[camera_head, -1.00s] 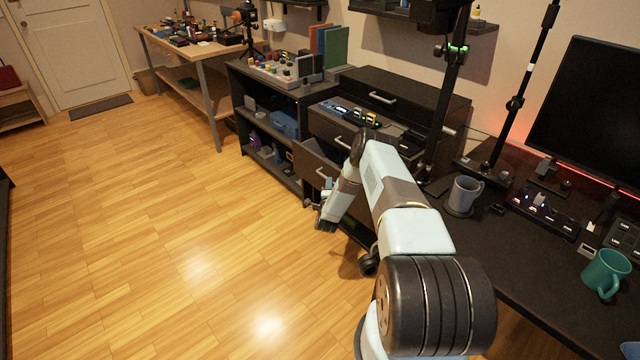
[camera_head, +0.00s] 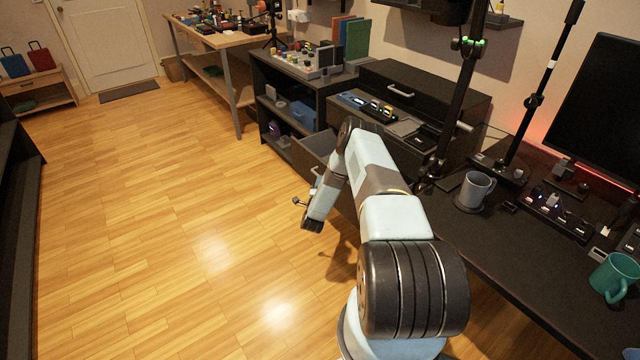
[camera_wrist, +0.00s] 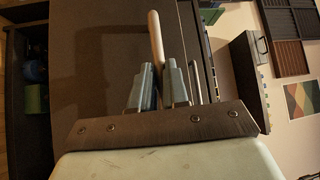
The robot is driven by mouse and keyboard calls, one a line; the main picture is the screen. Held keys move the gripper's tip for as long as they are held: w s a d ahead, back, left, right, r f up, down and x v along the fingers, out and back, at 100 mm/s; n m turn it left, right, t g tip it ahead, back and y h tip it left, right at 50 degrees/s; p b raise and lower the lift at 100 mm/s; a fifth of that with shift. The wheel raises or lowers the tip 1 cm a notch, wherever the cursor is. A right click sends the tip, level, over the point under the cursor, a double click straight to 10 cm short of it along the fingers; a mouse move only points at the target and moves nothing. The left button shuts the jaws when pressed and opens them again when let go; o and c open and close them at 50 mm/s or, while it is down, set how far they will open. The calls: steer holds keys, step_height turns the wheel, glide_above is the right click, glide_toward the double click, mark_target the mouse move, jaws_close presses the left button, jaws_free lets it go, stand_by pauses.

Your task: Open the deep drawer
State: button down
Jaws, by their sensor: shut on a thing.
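The deep drawer (camera_head: 318,143) stands partly pulled out of the dark cabinet, low down, with its open top showing in the head view. Its front panel (camera_wrist: 105,55) fills much of the wrist view. My gripper (camera_wrist: 157,88) is at that front, with its two fingers on either side of the pale bar handle (camera_wrist: 155,38). It is shut on the handle. In the head view my arm hides part of the drawer, and the fingers are hard to make out there.
The cabinet (camera_head: 425,85) has other drawers above, with small devices on a ledge. An open shelf unit (camera_head: 290,90) stands left of it. The desk (camera_head: 480,235) with a grey mug (camera_head: 474,190) is at right. The wooden floor (camera_head: 170,220) in front is clear.

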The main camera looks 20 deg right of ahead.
steer(key=shift+w+a+r, duration=0.1)
steer(key=shift+w, duration=0.05)
steer(key=c, duration=1.1)
jaws_free()
steer(key=v, duration=1.3)
steer(key=shift+s, duration=0.4)
